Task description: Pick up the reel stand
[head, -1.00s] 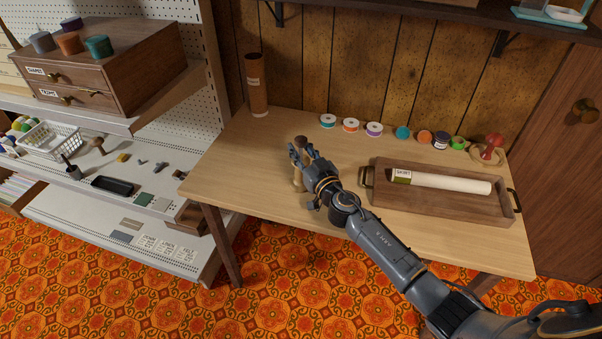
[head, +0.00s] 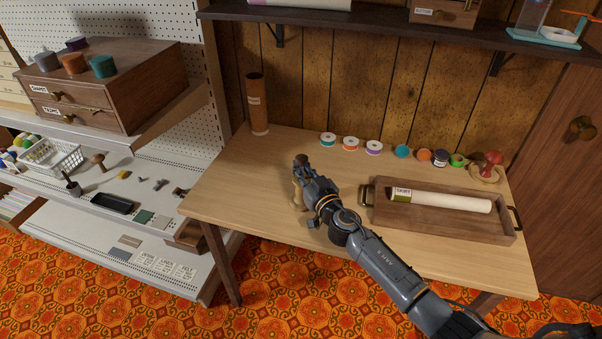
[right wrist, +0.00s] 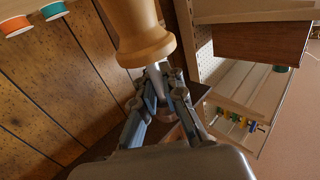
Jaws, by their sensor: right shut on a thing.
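The reel stand (head: 297,194) appears to be the pale turned-wood piece with a dark top, upright at the left-middle of the table (head: 235,170). In the right wrist view its pale flared body (right wrist: 145,45) fills the top middle. My right gripper (head: 304,172) is shut on its upper part, just by the dark top. The fingers also show in the right wrist view (right wrist: 160,85). The hand hides part of the stand, and I cannot tell whether its foot touches the table. My left gripper is not in view.
A wooden tray (head: 440,224) holding a labelled roll (head: 440,200) lies to the right. Several thread spools (head: 350,143) and small pots line the back. A brown tube (head: 257,104) stands at the back left. The table's left front is clear.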

